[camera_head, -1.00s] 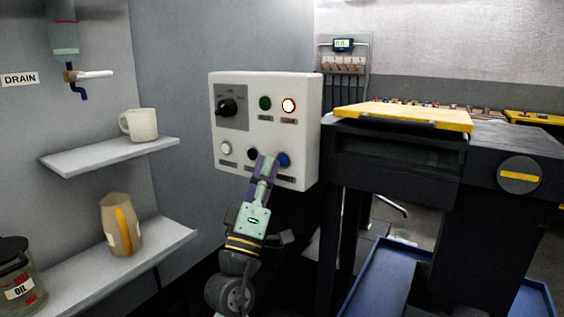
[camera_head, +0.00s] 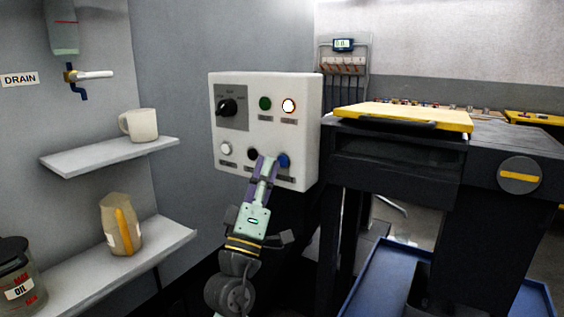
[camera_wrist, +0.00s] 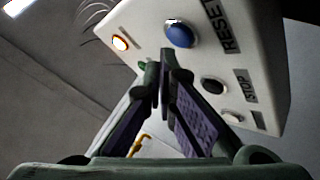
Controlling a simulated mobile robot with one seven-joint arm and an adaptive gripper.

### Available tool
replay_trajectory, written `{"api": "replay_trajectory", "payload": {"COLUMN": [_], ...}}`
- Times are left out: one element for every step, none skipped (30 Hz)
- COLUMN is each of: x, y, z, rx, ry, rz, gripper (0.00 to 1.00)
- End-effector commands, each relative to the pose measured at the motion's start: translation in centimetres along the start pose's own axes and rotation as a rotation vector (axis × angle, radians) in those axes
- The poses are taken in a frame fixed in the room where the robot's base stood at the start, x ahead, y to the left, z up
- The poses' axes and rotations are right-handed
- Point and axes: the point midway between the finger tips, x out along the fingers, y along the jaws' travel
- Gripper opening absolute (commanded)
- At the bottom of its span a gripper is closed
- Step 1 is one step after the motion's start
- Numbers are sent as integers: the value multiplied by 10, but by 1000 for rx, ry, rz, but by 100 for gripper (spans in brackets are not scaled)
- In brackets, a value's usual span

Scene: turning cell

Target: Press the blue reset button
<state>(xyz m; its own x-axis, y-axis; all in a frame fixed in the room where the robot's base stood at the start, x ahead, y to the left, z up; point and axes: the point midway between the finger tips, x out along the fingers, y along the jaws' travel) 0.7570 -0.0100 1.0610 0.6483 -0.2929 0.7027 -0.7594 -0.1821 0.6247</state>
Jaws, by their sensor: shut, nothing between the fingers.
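The blue reset button (camera_head: 284,160) is at the lower right of the white control box's (camera_head: 309,130) front face. In the wrist view the blue button (camera_wrist: 180,35) stands out from the box beside the word RESET. My gripper (camera_head: 268,160) is shut and empty, in front of the box's lower edge. In the head view its tips are just left of the blue button. Whether the tips touch the box cannot be told.
A black button (camera_wrist: 213,85) and a white button (camera_head: 226,149) sit in the same row. A green button (camera_head: 265,103), a lit lamp (camera_head: 289,105) and a black knob (camera_head: 227,107) are above. A dark cabinet with a yellow top (camera_head: 405,115) stands right of the box.

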Motion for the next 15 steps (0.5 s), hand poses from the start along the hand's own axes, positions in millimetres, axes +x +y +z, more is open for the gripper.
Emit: {"api": "replay_trajectory", "payload": {"x": [0,0,0,0,0,0,0,1,1,2,3,4,4,5,6], "y": [0,0,0,0,0,0,0,-1,-1,-2,-2,-3,-4,-4,-4], "z": [0,0,0,0,0,0,0,1,1,2,2,3,4,4,4], "rx": [0,0,0,0,0,0,0,0,0,0,0,0,0,0,0], "ry": [0,0,0,0,0,0,0,0,0,0,-1,-1,0,0,0], "rz": [0,0,0,0,0,0,0,0,0,0,0,0,0,0,0], "gripper": [0,0,0,0,0,0,0,0,0,0,0,0,0,0,0]}}
